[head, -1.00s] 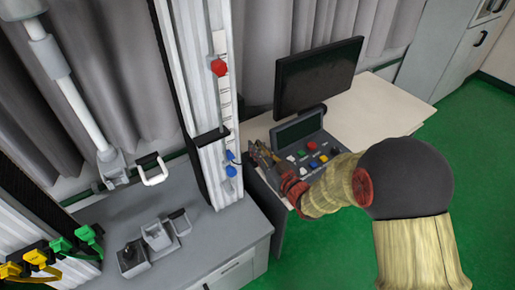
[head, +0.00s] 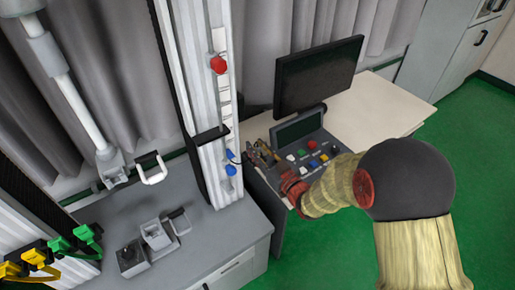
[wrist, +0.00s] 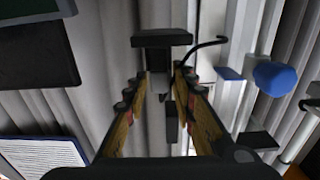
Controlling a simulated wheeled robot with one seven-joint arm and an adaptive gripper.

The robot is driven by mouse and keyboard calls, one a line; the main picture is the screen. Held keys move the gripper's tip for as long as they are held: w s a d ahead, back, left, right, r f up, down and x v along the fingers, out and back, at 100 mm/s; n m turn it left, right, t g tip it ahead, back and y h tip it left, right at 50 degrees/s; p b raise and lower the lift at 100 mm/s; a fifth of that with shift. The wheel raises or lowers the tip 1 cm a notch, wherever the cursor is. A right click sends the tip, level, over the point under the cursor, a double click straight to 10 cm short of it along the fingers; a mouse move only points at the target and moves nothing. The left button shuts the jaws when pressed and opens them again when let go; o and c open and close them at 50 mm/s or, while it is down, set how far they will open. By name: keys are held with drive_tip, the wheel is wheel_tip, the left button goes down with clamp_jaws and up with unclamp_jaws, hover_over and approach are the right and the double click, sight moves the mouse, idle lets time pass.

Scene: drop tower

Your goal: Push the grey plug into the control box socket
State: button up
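The control box (head: 318,158) stands on the desk in the head view, with a dark green display and several coloured buttons. My gripper (head: 262,153) is at the left side of the box, beside the tower column. In the wrist view my gripper (wrist: 158,82) has its two fingers apart. A dark block with a lighter stem (wrist: 161,41) shows at and beyond the fingertips, and a smaller dark piece shows between the fingers. I cannot tell for sure which of these is the grey plug. The socket is not clearly visible.
The tower column (head: 213,140) with red and blue knobs stands close left of my gripper. A blue knob (wrist: 275,76) and a black cable (wrist: 203,43) are right of the fingers in the wrist view. A monitor (head: 317,76) stands behind the box. The desk is clear at right.

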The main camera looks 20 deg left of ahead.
drive_tip(key=shift+o, duration=1.1)
drive_tip(key=v, duration=1.2)
